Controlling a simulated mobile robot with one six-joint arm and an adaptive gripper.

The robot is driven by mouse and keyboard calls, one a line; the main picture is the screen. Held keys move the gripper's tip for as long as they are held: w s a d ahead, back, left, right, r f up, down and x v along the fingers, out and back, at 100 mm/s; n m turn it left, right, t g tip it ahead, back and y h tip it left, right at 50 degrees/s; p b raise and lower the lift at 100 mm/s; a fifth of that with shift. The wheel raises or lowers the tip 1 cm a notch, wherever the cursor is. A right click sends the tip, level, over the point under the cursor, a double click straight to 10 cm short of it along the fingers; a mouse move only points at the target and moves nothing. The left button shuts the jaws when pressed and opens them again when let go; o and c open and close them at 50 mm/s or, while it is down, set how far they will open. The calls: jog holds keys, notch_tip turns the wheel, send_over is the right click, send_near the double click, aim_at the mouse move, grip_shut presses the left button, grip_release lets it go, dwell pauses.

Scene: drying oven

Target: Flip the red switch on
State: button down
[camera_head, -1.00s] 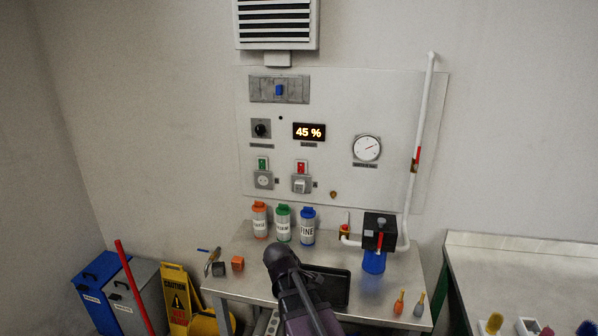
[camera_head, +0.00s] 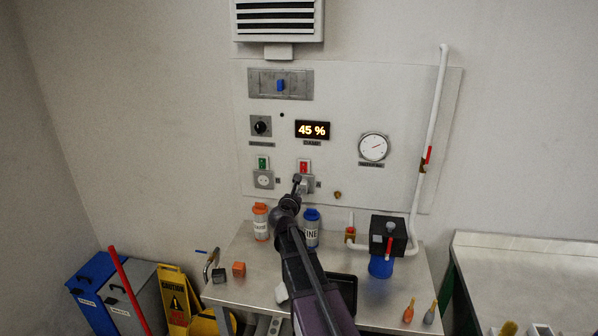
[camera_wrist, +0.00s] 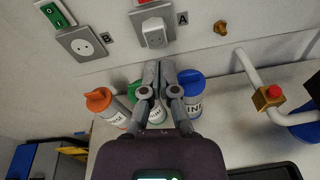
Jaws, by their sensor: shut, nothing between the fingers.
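The red switch (camera_head: 304,166) is on the wall panel, just above a socket with a grey plug (camera_head: 308,184) in it. In the wrist view, only the lower edge of the red switch (camera_wrist: 143,2) shows at the top, above the plug (camera_wrist: 154,34) and beside the label A. My gripper (camera_head: 297,180) is shut and empty. In the head view its tip overlaps the socket just below the red switch. In the wrist view its closed fingertips (camera_wrist: 158,66) point at the panel below the plug. I cannot tell whether they touch anything.
A green switch (camera_head: 263,162) and an empty socket (camera_head: 264,179) are left of the red switch. Orange (camera_head: 261,222), green (camera_wrist: 134,92) and blue (camera_head: 311,230) bottles stand on the bench below. A valve pipe (camera_head: 430,140) runs at the right.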

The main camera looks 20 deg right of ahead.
aim_at(303, 172)
jog(key=shift+w+r+n+t, duration=0.25)
jog(key=shift+w+r+n, duration=0.05)
jog(key=shift+w+n, duration=0.3)
jog(key=shift+w+r+n+t, duration=0.3)
jog(key=shift+w+n, duration=0.2)
jog(key=shift+n, duration=0.1)
jog(key=shift+w+d, duration=0.1)
jog(key=b+x, duration=0.1)
jog(key=x, duration=1.2)
jog(key=shift+w+d+f+b, duration=0.15)
jog(key=shift+w+f+b, duration=0.1)
jog(key=shift+b, duration=0.1)
jog(key=shift+w+d+f, duration=0.1)
jog(key=shift+w+d, duration=0.1)
jog(key=shift+w, duration=0.1)
jog(key=shift+s+a, duration=0.1)
jog(key=shift+s, duration=0.1)
